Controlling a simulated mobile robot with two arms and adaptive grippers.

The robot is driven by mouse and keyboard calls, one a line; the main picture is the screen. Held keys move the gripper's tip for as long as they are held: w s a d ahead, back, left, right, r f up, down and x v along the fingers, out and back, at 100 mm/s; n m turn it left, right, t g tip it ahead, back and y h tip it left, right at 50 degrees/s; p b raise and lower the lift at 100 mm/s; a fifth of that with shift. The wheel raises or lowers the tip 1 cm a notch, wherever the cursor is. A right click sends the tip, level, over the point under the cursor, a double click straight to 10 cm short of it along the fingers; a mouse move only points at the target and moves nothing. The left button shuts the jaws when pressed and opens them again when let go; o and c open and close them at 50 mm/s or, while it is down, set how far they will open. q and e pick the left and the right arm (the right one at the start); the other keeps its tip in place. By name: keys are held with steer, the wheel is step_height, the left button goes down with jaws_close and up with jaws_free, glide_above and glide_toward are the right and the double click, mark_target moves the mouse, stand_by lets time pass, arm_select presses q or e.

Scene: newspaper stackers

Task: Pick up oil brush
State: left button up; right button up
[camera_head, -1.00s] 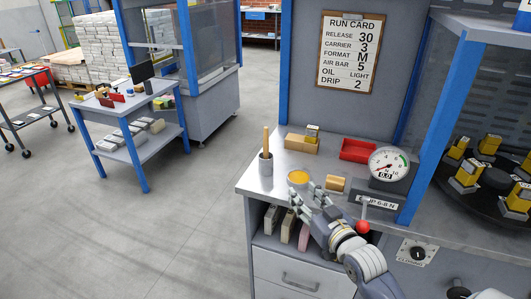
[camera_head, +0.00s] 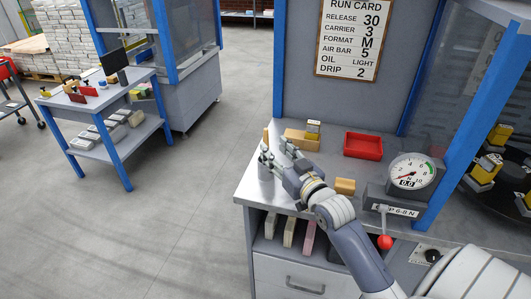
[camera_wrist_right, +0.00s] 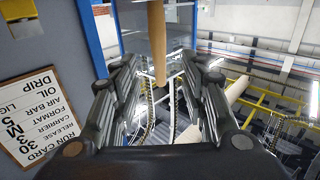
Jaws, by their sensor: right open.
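The oil brush (camera_head: 266,136) stands upright in a grey metal cup (camera_head: 264,173) at the left end of the grey workbench. Only the top of its wooden handle shows in the head view, and its lower end is hidden. My right gripper (camera_head: 275,149) is open at the cup, its fingers right by the handle. In the right wrist view the wooden handle (camera_wrist_right: 157,42) comes down from the top, between the two spread fingers (camera_wrist_right: 158,78) and near their tips. Contact cannot be made out. My left gripper is not in view.
Behind my right gripper are a tan block (camera_head: 301,140) and a red tray (camera_head: 363,146). A small wooden block (camera_head: 345,186) and a dial gauge (camera_head: 411,172) stand to its right. A blue post (camera_head: 468,120) rises at the right.

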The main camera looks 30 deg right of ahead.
mark_target(267, 143)
steer(key=shift+w, duration=0.35)
steer(key=shift+w+d, duration=0.1)
steer(key=shift+w, duration=0.2)
steer(key=w, duration=0.1)
steer(key=w+p, duration=0.1)
steer(key=w, duration=0.2)
steer(key=shift+d+f, duration=0.15)
steer(key=shift+f, duration=0.1)
steer(key=shift+w+f+p, duration=0.1)
steer(key=shift+w+p, duration=0.2)
steer(key=shift+w, duration=0.2)
steer(key=shift+s, duration=0.1)
steer(key=shift+c, duration=0.8)
steer(key=c, duration=0.5)
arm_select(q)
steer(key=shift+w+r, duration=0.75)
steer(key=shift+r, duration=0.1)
arm_select(e)
jaws_close()
